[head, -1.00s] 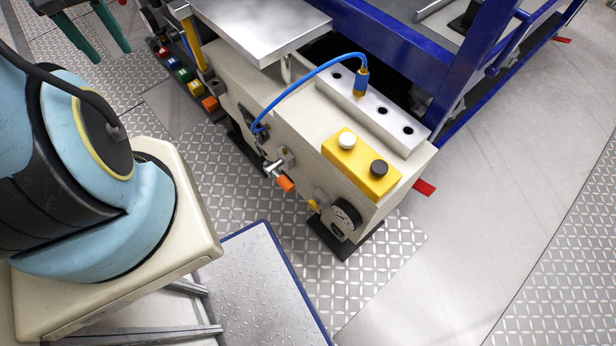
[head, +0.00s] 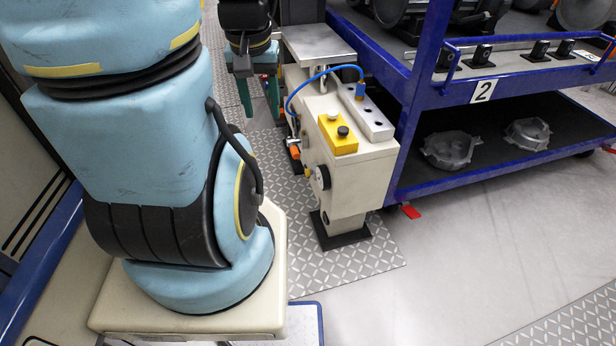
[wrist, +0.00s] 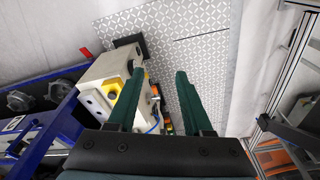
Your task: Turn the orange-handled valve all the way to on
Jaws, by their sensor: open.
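The orange-handled valve (head: 294,153) is on the side of the beige unit (head: 350,170), below the blue hose, and looks small in the head view. Its exact handle angle is too small to tell. My gripper (head: 261,115) hangs behind and left of the valve in the picture, its two green fingers apart and pointing down. In the wrist view my gripper (wrist: 160,72) is open with nothing between the fingers. The beige unit (wrist: 105,70) shows beyond and left of the fingers there; the valve cannot be made out surely.
A blue cart (head: 440,100) stands close on the right. Tread-plate floor (head: 285,180) left of the unit is clear.

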